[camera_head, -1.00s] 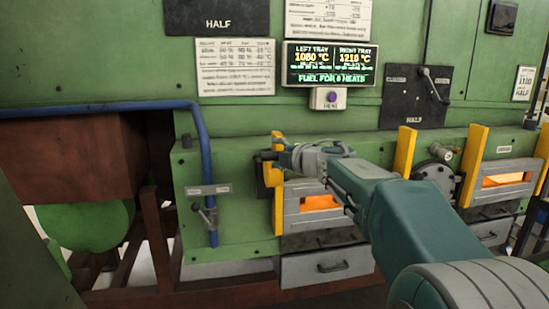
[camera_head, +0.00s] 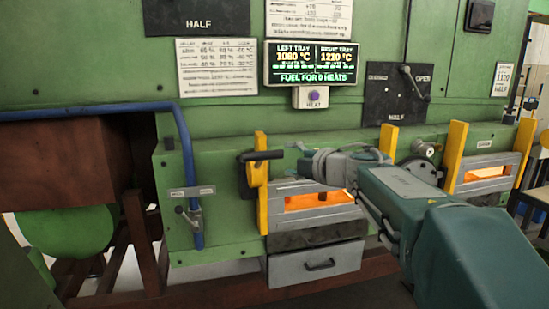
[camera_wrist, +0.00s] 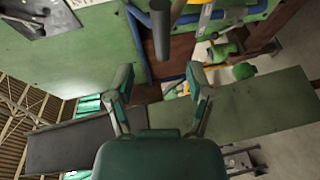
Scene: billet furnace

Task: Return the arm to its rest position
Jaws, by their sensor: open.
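My arm reaches in from the lower right of the head view. My gripper (camera_head: 303,163) is just right of the left furnace door's black handle (camera_head: 262,155) and apart from it. In the wrist view the two fingers of my gripper (camera_wrist: 162,78) are spread with nothing between them. A dark cylindrical handle (camera_wrist: 162,32) stands just beyond the fingertips in that view. In the head view my arm covers part of the area right of the left door (camera_head: 320,218).
The green furnace wall (camera_head: 220,225) fills the background. Yellow door guides (camera_head: 262,205) stick out beside the glowing openings. A blue pipe (camera_head: 190,150) runs down at left, with a small lever (camera_head: 190,213). A grey drawer (camera_head: 316,264) is below. A lever plate (camera_head: 396,93) is upper right.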

